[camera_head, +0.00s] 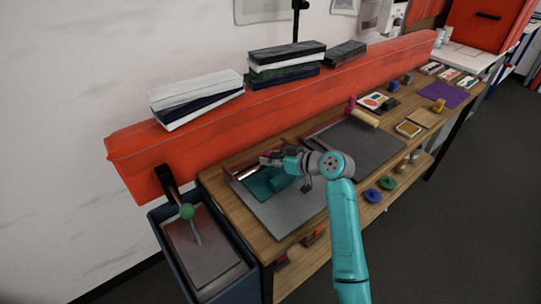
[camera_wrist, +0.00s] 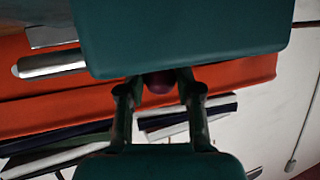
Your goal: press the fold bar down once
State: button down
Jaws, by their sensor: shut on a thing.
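My gripper (camera_head: 268,160) is over the left part of the wooden workbench, above a teal block (camera_head: 262,188) on a grey board. In the wrist view, its fingers (camera_wrist: 159,92) close around a dark red rounded knob (camera_wrist: 158,82), which is partly hidden. A teal surface (camera_wrist: 185,38) fills the upper part of the wrist view, just beyond the fingertips. A silver bar (camera_head: 246,172) lies beside the teal block. It also shows in the wrist view (camera_wrist: 50,65). I cannot tell for sure which of these parts is the fold bar.
A grey board (camera_head: 285,215) lies under the teal block. A dark tray (camera_head: 375,150) is to its right.

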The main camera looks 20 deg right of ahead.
jog(key=shift+s+f, duration=0.1)
jog(key=shift+f, duration=0.2)
jog(key=c, duration=0.9)
grip_release()
jog(key=shift+o, duration=0.6)
jog(key=shift+r, duration=0.1)
jog(key=v, duration=1.2)
